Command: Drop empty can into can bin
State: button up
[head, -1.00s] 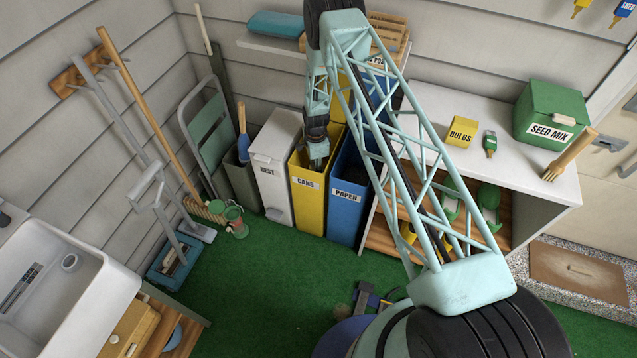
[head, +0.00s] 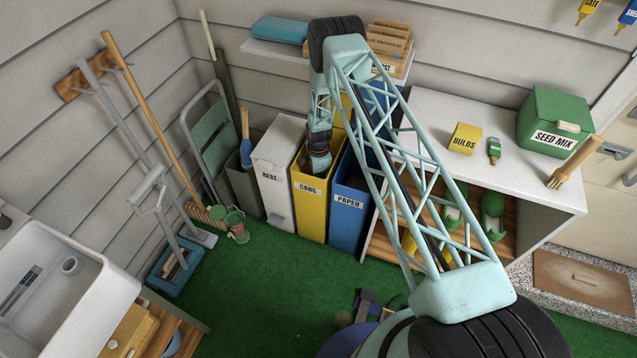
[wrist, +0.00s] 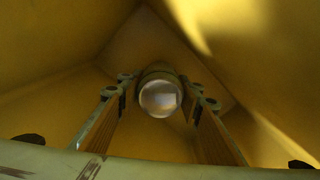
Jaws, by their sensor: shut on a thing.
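The can bin is a tall yellow bin (head: 310,215) labelled CANS, between the white and blue bins. My gripper (wrist: 158,100) is down inside it; in the head view its fingers are hidden by the bin's front wall. In the wrist view the can (wrist: 160,96), with a round shiny end facing the camera, sits between the two fingertips. The gripper is shut on the can. Yellow bin walls (wrist: 60,50) surround it. I cannot tell how far the can is above the bin floor.
A white bin labelled REST (head: 275,175) stands to the left and a blue PAPER bin (head: 347,215) to the right. A white shelf unit (head: 425,115) stands right of the bins.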

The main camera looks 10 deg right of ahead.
jog(key=shift+f+b, duration=0.6)
jog(key=shift+f, duration=0.05)
dwell(0.3)
jog(key=o, duration=0.7)
jog(key=shift+r, duration=0.3)
jog(key=shift+r+p, duration=0.65)
jog(key=shift+p, duration=0.1)
jog(key=shift+r, duration=2.45)
jog(key=shift+p, duration=0.3)
